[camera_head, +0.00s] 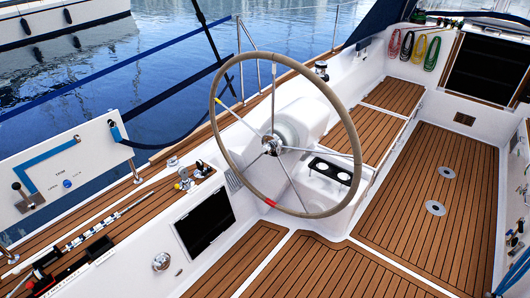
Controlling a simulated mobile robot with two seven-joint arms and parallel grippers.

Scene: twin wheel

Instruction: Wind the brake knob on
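A large steering wheel (228,158) with a tan rim stands in the middle of the view, with a red band at its lower left and a yellow mark at its upper left. Thin metal spokes run to a shiny metal hub (272,146). The hub is in front of a white pedestal (302,119). I cannot tell for sure which part is the brake knob; a small knob at the hub is too small to make out. Neither of my grippers shows in the head view, and nothing is seen touching the wheel.
A dark screen (204,222) is set in the white side at lower left. Winch and rope fittings (90,236) line the left deck. A white panel (62,172) with blue trim stands at far left. The teak cockpit floor (425,205) is clear at right.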

